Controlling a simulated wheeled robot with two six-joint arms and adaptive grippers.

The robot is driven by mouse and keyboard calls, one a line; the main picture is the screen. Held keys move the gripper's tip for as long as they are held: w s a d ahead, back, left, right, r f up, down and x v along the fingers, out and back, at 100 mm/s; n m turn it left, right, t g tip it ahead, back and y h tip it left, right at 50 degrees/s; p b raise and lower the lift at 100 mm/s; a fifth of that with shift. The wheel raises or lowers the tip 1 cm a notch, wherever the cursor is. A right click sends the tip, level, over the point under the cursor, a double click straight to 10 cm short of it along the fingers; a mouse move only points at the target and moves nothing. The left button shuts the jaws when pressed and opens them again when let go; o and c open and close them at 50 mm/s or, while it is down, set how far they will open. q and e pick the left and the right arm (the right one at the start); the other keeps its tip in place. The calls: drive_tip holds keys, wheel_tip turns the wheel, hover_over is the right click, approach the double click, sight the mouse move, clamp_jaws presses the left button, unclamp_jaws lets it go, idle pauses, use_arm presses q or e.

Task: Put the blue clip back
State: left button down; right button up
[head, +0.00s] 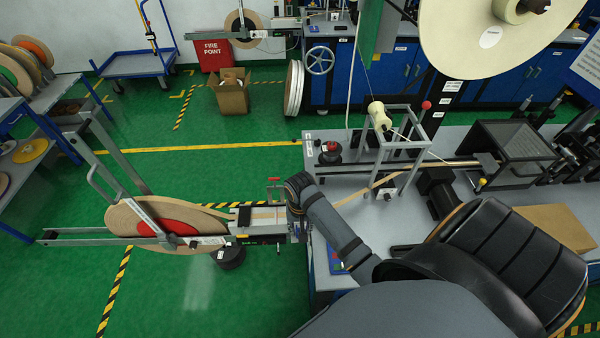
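I cannot make out the blue clip with certainty. A small blue item (336,262) lies at the near left end of the grey bench, partly hidden by my forearm; I cannot tell what it is. One arm of mine, which I take for the right, rises from the bottom and reaches left. Its gripper (297,226) is at the inner end of the reel holder, by the bench's left end. Its fingers are too small and hidden to tell whether they hold anything. My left gripper does not show. The tan tape reel (140,222) with a red centre lies tilted on the holder.
A metal frame (410,125) with a cream roller stands on the bench (345,200), and tan tape runs past it. A large cream disc (480,45) hangs above. A black round weight (231,257) is beneath the reel holder. Green floor (210,185) is clear beyond the reel.

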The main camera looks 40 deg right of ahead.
drive_tip(key=shift+o, duration=0.6)
drive_tip(key=shift+r, duration=0.3)
wheel_tip(320, 180, up, 6)
drive_tip(key=shift+w+f+b, duration=0.1)
drive_tip(key=shift+f+b, duration=0.15)
drive_tip(key=shift+b, duration=0.25)
use_arm(q)
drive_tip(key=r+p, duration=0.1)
drive_tip(key=p, duration=0.1)
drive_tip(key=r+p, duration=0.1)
drive_tip(key=p, duration=0.1)
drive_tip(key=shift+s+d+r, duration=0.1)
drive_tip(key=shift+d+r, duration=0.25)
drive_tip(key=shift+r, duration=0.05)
use_arm(e)
wheel_tip(320, 180, up, 6)
drive_tip(key=shift+r, duration=0.25)
drive_tip(key=shift+f, duration=0.1)
